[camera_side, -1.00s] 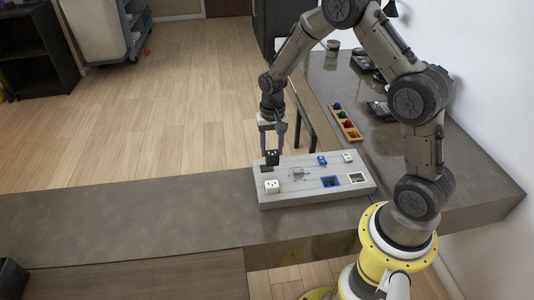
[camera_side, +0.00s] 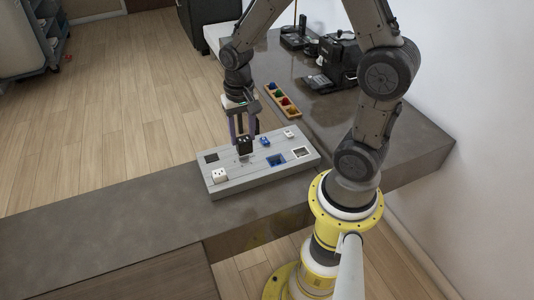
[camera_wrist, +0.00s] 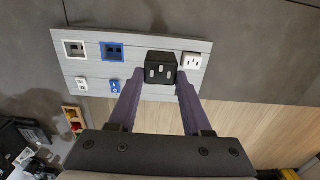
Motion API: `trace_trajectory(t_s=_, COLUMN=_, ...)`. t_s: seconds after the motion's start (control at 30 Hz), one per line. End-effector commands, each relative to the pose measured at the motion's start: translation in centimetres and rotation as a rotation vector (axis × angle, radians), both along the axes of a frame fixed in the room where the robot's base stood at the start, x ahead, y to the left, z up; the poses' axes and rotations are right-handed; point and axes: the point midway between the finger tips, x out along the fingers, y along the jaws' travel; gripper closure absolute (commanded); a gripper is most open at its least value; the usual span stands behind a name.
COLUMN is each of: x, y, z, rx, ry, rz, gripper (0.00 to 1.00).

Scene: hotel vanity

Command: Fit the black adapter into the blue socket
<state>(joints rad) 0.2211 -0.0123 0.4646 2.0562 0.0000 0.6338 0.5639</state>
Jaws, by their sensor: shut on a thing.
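My gripper (camera_side: 243,140) is shut on the black adapter (camera_side: 245,146), which hangs upright over the middle of the grey panel (camera_side: 232,183). In the wrist view the adapter (camera_wrist: 160,66) sits between my two fingertips, its slotted face toward the camera. The blue socket (camera_side: 276,160) is a blue-rimmed square opening in the panel, to the right of the adapter and apart from it. In the wrist view the blue socket (camera_wrist: 112,52) lies left of the adapter. The adapter partly hides the panel's middle fitting in the side view.
A wooden tray (camera_side: 283,101) and black devices stand behind. The counter at left is clear.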

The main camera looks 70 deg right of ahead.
Motion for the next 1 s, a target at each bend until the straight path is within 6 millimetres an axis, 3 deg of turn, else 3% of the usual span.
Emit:
trace_trajectory(t_s=0.4, x=0.1, y=0.0, z=0.0, rx=0.0, ry=-0.001, rz=0.008, gripper=1.0)
trace_trajectory(t_s=0.6, x=0.2, y=-0.3, z=-0.3, rx=-0.004, ry=-0.013, rz=0.118, gripper=1.0)
trace_trajectory(t_s=0.8, x=-1.7, y=-4.3, z=-1.5, rx=-0.006, ry=-0.015, rz=0.159, gripper=1.0)
trace_trajectory(t_s=1.0, x=-4.3, y=-8.0, z=-2.4, rx=-0.003, ry=-0.006, rz=0.083, gripper=1.0)
